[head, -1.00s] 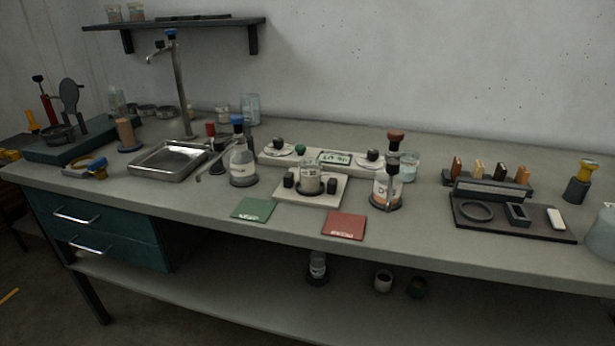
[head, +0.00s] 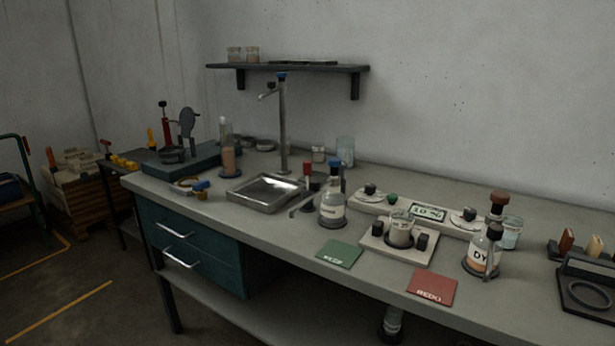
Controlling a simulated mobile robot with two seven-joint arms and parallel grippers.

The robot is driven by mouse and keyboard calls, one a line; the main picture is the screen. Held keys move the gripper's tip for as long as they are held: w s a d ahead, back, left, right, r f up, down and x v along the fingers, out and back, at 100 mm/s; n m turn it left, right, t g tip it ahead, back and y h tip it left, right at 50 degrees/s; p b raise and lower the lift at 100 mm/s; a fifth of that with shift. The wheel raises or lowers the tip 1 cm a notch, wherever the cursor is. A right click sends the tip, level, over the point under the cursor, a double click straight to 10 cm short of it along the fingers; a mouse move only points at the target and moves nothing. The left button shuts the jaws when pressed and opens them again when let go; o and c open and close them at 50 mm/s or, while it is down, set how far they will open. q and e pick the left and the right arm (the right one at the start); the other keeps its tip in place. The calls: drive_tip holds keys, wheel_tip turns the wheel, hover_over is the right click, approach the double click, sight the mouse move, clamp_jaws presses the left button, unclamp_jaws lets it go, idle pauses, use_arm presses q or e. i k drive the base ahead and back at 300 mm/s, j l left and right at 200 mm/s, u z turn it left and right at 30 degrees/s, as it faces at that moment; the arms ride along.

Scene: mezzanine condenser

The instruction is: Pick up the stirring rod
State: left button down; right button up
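I cannot pick out a stirring rod with certainty. A thin dark flat item (head: 302,62) lies on the wall shelf, too small to identify. A beaker (head: 401,230) stands on the pale device with dark knobs in the middle of the bench. A clear glass vessel (head: 345,150) stands near the wall, and another beaker (head: 511,233) with pale blue contents stands at the right. Neither my left nor my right gripper is in view.
Teal drawers (head: 190,240) sit below. Floor at the lower left is open.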

sight(306, 164)
drive_tip(key=i+j, duration=0.35)
drive_tip(key=i+j+z, duration=0.5)
drive_tip(key=j, duration=0.2)
